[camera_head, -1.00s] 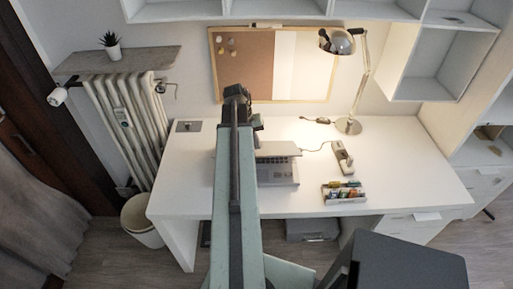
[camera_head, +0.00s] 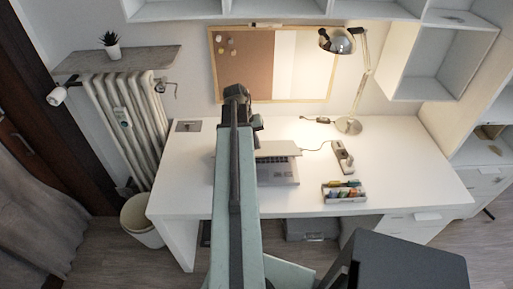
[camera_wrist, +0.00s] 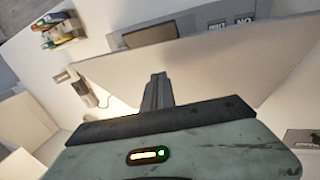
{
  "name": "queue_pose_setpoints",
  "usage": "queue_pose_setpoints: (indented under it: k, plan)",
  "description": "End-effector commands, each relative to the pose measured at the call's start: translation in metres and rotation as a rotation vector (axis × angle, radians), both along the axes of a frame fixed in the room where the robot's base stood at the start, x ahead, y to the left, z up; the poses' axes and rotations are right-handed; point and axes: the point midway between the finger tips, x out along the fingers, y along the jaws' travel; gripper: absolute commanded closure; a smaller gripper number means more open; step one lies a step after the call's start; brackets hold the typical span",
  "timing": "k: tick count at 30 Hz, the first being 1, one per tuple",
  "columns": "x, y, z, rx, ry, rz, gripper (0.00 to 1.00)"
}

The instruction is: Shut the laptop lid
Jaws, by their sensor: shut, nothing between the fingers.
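The grey laptop stands open on the white desk, partly hidden behind my arm in the head view. Its lid (camera_head: 280,150) is raised at an angle over the base (camera_head: 282,174). In the wrist view the lid (camera_wrist: 225,65) is a broad pale panel across the middle, with part of the base (camera_wrist: 205,25) beyond its upper edge. My gripper (camera_wrist: 158,78) is shut and empty, its fingertips in front of the lid's face; I cannot tell whether they touch it. In the head view the fingers are hidden by my arm.
On the white desk (camera_head: 400,180), a tray of small coloured items (camera_head: 344,192) and a power strip (camera_head: 342,157) lie right of the laptop. A desk lamp (camera_head: 349,125) stands at the back. The desk's right side is clear.

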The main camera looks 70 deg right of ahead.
Motion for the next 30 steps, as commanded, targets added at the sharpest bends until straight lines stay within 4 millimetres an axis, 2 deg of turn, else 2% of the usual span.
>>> queue_pose_setpoints:
  k: [30]
  plan:
    - [0.0, 0.0, -0.044, 0.0, 0.0, 0.0, 1.0]
